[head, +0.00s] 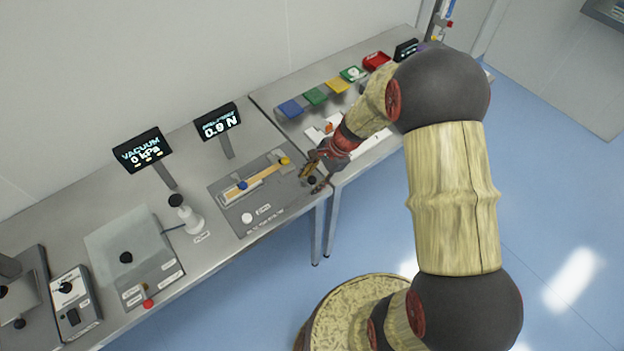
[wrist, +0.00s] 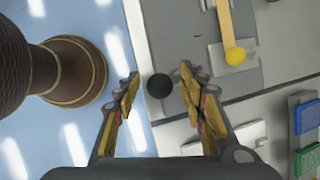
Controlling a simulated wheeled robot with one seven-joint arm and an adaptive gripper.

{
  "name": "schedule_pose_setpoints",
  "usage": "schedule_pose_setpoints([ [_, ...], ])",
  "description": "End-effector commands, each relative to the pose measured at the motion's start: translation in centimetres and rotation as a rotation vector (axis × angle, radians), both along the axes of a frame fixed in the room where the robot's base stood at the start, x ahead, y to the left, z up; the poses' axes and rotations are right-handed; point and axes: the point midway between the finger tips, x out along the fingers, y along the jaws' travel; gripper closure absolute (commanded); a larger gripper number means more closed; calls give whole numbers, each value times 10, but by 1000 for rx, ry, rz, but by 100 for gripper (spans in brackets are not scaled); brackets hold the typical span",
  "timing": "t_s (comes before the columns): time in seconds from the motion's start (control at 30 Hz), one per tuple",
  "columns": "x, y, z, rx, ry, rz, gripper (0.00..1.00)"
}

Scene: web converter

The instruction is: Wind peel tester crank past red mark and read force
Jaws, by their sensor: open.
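The peel tester (head: 232,213) is a grey plate on the bench with a tan strip, a blue knob and a yellow knob (head: 285,160); the yellow knob also shows in the wrist view (wrist: 236,56). Its force display (head: 218,124) reads 0.9 N. A black ball knob (wrist: 159,86), apparently the crank handle, shows at the plate's right end in the head view (head: 311,180). My gripper (wrist: 160,80) is open, with one fingertip on each side of the black knob and gaps showing. I cannot make out a red mark.
A vacuum display (head: 142,150) reading 0 kPa stands to the left, beside a white pump-like device (head: 190,218). Blue, green, yellow and red trays (head: 290,109) lie on the right-hand bench. The bench's front edge runs close to my gripper.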

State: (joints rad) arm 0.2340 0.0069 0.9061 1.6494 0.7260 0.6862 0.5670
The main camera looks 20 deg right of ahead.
Motion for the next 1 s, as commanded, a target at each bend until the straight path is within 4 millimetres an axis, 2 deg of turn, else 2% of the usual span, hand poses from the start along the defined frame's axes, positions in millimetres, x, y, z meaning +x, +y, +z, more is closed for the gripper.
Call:
schedule_pose_setpoints([
  [0.17,0,0,0,0,0,0,64],
  [0.8,0,0,1,0,0,0,100],
  [1.0,0,0,1,0,-1,5,100],
])
